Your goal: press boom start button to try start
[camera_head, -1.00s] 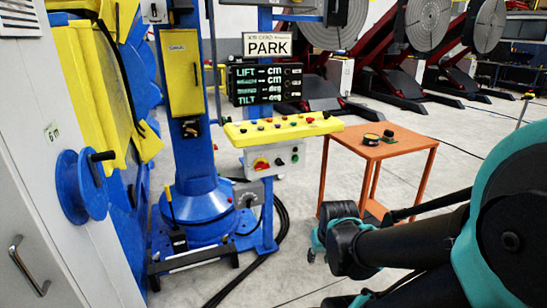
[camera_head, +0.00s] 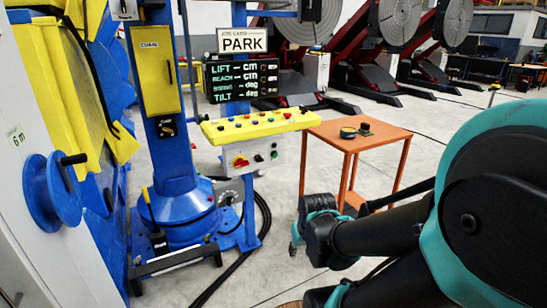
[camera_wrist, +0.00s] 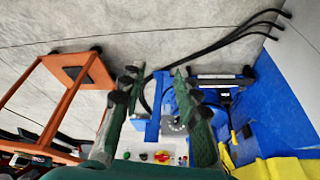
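The yellow control desk (camera_head: 228,133) carries several small coloured buttons and knobs, on the blue column's stand. Below it hangs a white control box (camera_head: 252,168) with a red-and-yellow rotary switch (camera_head: 241,161) and a green button (camera_head: 275,154). Labels are too small to read, so I cannot tell which is the boom start button. In the wrist view my gripper (camera_wrist: 155,80) is open and empty, its green fingers apart. The white box (camera_wrist: 130,147) shows low between the fingers, with the rotary switch (camera_wrist: 161,156). No finger visibly touches a button. In the head view my arm hides most of the gripper.
A display (camera_head: 240,82) under a PARK sign (camera_head: 241,40) shows LIFT, REACH and TILT lines. An orange table (camera_head: 385,141) with small items stands right of the desk. Black cables (camera_head: 262,215) lie on the floor. A blue handwheel (camera_head: 50,195) juts out at left.

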